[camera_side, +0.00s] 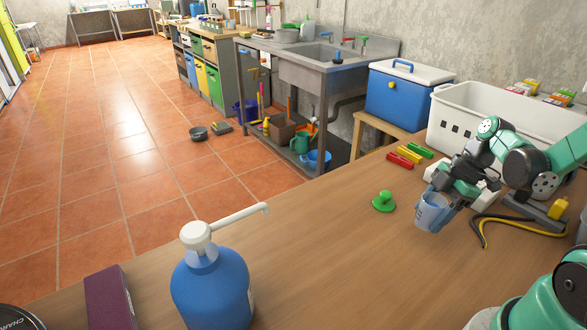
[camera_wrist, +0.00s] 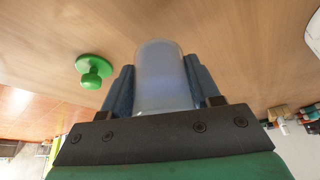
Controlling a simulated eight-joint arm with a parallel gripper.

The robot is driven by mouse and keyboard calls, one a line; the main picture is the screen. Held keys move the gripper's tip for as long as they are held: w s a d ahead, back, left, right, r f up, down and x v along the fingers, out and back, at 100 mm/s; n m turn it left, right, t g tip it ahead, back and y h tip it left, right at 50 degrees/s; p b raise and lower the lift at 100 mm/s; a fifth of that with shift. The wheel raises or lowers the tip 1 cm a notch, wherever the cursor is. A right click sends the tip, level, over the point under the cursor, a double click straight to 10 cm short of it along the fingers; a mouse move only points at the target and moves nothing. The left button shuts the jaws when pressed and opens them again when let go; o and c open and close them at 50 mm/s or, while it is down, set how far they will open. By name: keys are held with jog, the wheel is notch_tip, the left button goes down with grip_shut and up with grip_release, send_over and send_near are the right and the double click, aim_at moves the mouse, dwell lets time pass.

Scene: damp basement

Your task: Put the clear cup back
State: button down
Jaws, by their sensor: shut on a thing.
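The clear cup (camera_side: 431,212) looks bluish and translucent in the side view, at the right part of the wooden table, and is slightly tilted. My gripper (camera_side: 445,208) is shut on it. In the wrist view the cup (camera_wrist: 162,75) sits between the two dark fingers of my gripper (camera_wrist: 162,90), which touch its sides. I cannot tell clearly whether the cup's base touches the table. A green knobbed piece (camera_side: 384,201) stands on the table to the left of the cup; it also shows in the wrist view (camera_wrist: 94,70).
A blue pump bottle (camera_side: 212,290) stands at the front, beside a dark purple box (camera_side: 110,298). Red, yellow and green blocks (camera_side: 404,157) lie behind the cup. A white crate (camera_side: 480,115) and a blue cooler (camera_side: 400,95) stand at the back. The middle of the table is clear.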

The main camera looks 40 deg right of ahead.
jog(key=w+a+r+n, duration=0.2)
jog(key=w+a+r, duration=0.1)
jog(key=w+r, duration=0.35)
notch_tip(320, 180, up, 9)
jog(key=n+g, duration=0.2)
jog(key=n, duration=0.1)
send_over(335, 234)
jog(key=d, duration=0.1)
jog(key=shift+y, duration=0.3)
jog(key=f, duration=1.8)
jog(key=shift+d+f, duration=0.2)
jog(key=shift+f, duration=0.2)
jog(key=shift+f, duration=0.1)
jog(key=shift+c, duration=1)
grip_release()
